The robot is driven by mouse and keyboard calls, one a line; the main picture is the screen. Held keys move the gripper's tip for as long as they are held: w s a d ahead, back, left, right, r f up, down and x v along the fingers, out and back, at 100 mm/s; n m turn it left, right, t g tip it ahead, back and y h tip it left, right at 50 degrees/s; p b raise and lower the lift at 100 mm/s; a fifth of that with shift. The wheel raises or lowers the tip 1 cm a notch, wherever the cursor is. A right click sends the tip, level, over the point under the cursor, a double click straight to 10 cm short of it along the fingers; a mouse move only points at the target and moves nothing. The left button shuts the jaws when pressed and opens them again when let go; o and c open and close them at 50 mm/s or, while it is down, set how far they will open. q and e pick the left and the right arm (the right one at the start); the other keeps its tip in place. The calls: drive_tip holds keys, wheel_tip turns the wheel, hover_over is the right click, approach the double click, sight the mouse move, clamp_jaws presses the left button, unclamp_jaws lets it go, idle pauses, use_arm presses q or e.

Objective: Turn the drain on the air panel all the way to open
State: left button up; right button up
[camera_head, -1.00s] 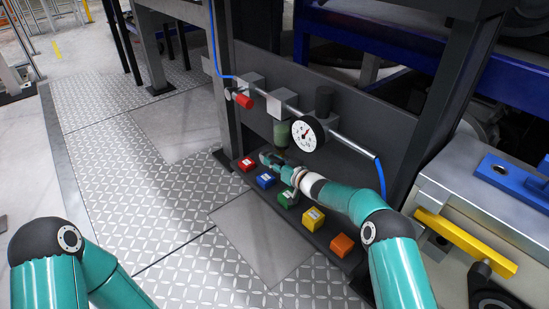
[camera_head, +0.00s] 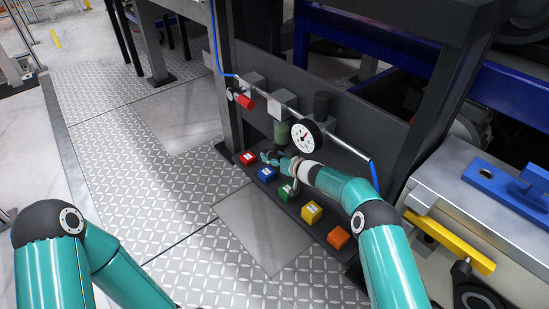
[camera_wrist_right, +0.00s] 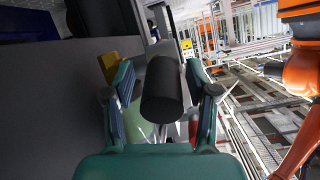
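The air panel (camera_head: 345,158) carries a green bowl (camera_head: 281,133) to the left of a round white gauge (camera_head: 302,138). My right gripper (camera_head: 268,156) is just below the bowl in the head view, covering what hangs under it. In the right wrist view, the fingers of my right gripper (camera_wrist_right: 163,108) stand apart, one on each side of a black cylinder (camera_wrist_right: 162,90), apparently the drain. A narrow gap shows on both sides. Pale green of the bowl shows behind it. Its turned position cannot be read. My left arm shows at left; its gripper is out of frame.
A red valve handle (camera_head: 245,102) is at the panel's left. A row of coloured blocks, including red (camera_head: 250,157), blue (camera_head: 266,175), yellow (camera_head: 311,212) and orange (camera_head: 338,237), lies close below my right arm. Dark posts frame the panel. A bench (camera_head: 475,205) stands right.

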drive_tip(key=shift+s, duration=0.1)
drive_tip(key=v, duration=1.1)
drive_tip(key=shift+s+d, duration=0.25)
drive_tip(key=shift+s, duration=0.1)
